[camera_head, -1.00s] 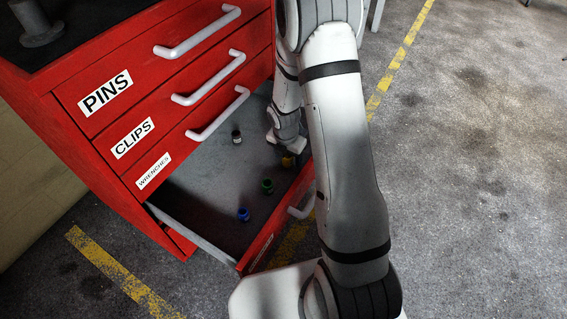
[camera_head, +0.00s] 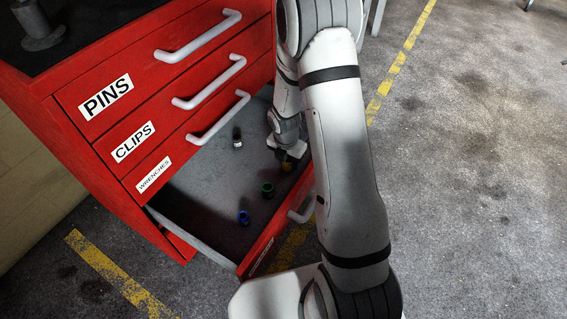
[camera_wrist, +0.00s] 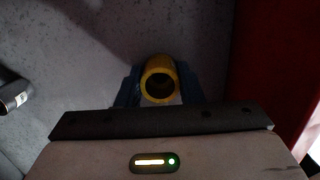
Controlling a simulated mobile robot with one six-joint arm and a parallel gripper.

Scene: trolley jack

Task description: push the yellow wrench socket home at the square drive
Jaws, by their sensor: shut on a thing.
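The yellow wrench socket (camera_wrist: 158,65) is between the two blue fingers of my gripper (camera_wrist: 158,90) in the wrist view, its round open end facing the camera. My gripper (camera_head: 289,155) is shut on it. In the head view the yellow socket (camera_head: 287,168) shows just below the gripper, inside the open wrenches drawer (camera_head: 190,205). I cannot tell whether the socket still touches the drawer floor. I cannot make out the square drive in either view.
A green socket (camera_head: 267,189) and a blue socket (camera_head: 243,217) stand nearby in the drawer. A silver and black piece (camera_head: 237,141) is farther back; a metal piece (camera_wrist: 15,93) shows at the wrist view's left. The red drawer wall (camera_wrist: 270,60) is close on the right.

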